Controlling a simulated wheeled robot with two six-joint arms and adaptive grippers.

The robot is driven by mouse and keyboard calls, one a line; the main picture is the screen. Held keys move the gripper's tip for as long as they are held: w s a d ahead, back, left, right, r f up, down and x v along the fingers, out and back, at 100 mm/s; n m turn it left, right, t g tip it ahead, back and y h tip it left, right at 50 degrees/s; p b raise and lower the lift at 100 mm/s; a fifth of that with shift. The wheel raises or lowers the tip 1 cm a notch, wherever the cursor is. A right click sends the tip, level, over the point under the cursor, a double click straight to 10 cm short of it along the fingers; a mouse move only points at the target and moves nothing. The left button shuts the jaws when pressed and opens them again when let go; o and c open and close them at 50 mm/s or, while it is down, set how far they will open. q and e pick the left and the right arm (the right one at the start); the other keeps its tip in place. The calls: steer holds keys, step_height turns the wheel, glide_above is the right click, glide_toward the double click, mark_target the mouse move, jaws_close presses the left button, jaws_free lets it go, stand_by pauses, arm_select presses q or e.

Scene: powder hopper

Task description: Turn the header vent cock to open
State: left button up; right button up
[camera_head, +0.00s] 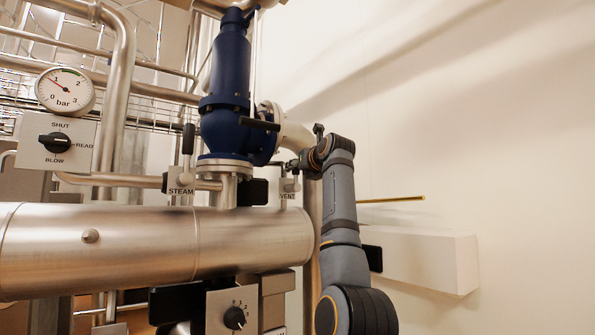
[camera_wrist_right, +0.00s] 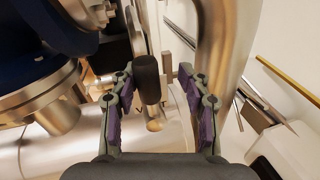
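The header vent cock's black handle (camera_wrist_right: 147,78) shows in the wrist view, standing out from the pipe toward the camera. In the head view the VENT tag (camera_head: 288,190) marks its place on top of the right end of the steel header (camera_head: 255,240); the handle is mostly hidden there by my wrist. In the head view my right gripper (camera_head: 296,167) is small and partly hidden beside the blue valve. My left gripper is not in view.
The blue safety valve (camera_head: 226,100) stands close to the left of my right gripper. The STEAM cock (camera_head: 188,145) is further left. A pressure gauge (camera_head: 65,90) and a SHUT/READ/BLOW selector (camera_head: 55,143) are at far left. A white wall (camera_head: 480,130) lies right, with a projecting block (camera_head: 425,258).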

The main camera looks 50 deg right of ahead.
steer(key=shift+w+a+r, duration=0.1)
steer(key=shift+w+a, duration=0.1)
stand_by(0.3)
